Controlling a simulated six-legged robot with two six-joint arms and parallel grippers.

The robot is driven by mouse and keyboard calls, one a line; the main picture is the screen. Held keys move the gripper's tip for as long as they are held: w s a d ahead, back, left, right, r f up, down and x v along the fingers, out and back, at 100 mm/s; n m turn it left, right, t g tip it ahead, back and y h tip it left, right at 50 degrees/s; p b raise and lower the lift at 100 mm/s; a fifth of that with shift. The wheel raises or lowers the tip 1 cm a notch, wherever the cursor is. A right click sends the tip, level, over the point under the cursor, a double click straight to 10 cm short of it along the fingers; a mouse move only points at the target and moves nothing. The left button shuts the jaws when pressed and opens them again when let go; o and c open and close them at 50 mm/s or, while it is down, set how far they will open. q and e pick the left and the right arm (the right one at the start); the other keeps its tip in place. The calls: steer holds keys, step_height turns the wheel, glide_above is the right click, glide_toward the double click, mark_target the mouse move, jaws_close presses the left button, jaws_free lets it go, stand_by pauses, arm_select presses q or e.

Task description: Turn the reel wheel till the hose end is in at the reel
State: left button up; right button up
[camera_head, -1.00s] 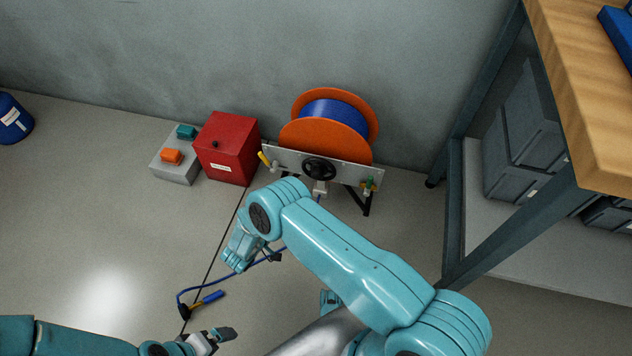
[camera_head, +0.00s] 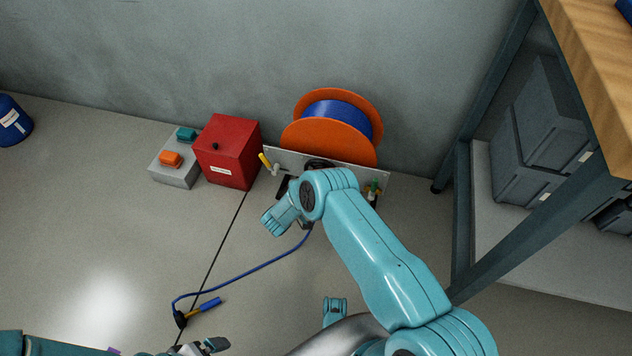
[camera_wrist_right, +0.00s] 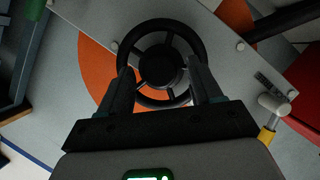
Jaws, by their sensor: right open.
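The hose reel (camera_head: 325,142) has orange discs and blue hose wound on it, behind a grey plate (camera_head: 375,177). Its black spoked wheel is largely hidden by my right arm in the head view.
A red box (camera_head: 228,152) and a grey box with teal and orange parts (camera_head: 174,173) stand left of the reel. A yellow-handled valve (camera_head: 267,163) is on the plate's left. A workbench (camera_head: 590,130) with grey crates is at right.

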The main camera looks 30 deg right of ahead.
steer(key=c, duration=1)
steer(key=shift+c, duration=0.2)
steer(key=shift+r+m, duration=0.1)
steer(key=shift+m, duration=0.2)
